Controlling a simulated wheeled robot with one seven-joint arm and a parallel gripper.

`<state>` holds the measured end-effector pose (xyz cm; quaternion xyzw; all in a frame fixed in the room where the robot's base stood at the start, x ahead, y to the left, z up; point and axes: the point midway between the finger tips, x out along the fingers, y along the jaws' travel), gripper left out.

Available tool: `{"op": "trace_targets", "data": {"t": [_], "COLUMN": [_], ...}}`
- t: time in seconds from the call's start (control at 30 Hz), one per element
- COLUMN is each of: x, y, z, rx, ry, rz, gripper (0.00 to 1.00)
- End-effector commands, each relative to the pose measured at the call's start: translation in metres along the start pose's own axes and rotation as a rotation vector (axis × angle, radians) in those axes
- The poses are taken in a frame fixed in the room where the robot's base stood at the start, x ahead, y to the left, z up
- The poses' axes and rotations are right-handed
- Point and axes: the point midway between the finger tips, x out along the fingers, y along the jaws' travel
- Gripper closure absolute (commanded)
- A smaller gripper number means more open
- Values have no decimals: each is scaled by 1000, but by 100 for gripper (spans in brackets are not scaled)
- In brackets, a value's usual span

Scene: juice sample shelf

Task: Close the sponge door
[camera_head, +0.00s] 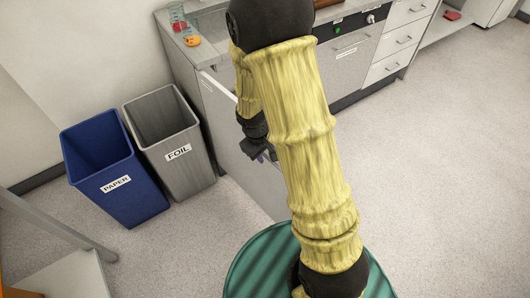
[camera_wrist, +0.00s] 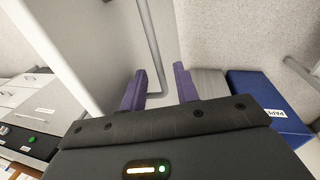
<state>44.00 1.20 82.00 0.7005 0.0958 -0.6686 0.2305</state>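The pale door panel (camera_head: 262,187) stands swung out from the cabinet under the counter, partly hidden by my arm. I cannot read which door it is. In the wrist view, a grey bar handle (camera_wrist: 152,45) runs down a pale panel (camera_wrist: 172,22) and bends near its lower end. My gripper (camera_head: 262,157) is beside the door panel in the head view. In the wrist view its two purple fingers (camera_wrist: 162,88) are apart, with the lower end of the handle showing between them. I cannot tell whether they touch it. No sponge shows.
A grey FOIL bin (camera_head: 190,170) and a blue PAPER bin (camera_head: 130,205) stand left of the door. The counter (camera_head: 205,52) holds a red-marked beaker (camera_head: 178,18) and an orange item (camera_head: 192,41). White drawers (camera_head: 395,45) are at the right. The floor at right is clear.

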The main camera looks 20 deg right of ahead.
Motion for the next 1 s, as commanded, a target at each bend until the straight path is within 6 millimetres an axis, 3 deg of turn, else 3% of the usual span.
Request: {"op": "trace_targets", "data": {"t": [0.27, 0.4, 0.43, 1.0], "x": [1, 1, 1, 1], "y": [0, 0, 0, 10], "z": [0, 0, 0, -2], "rx": [1, 1, 1, -50], "ry": [0, 0, 0, 11], "rz": [0, 0, 0, 0], "gripper": [71, 99, 100, 100]}}
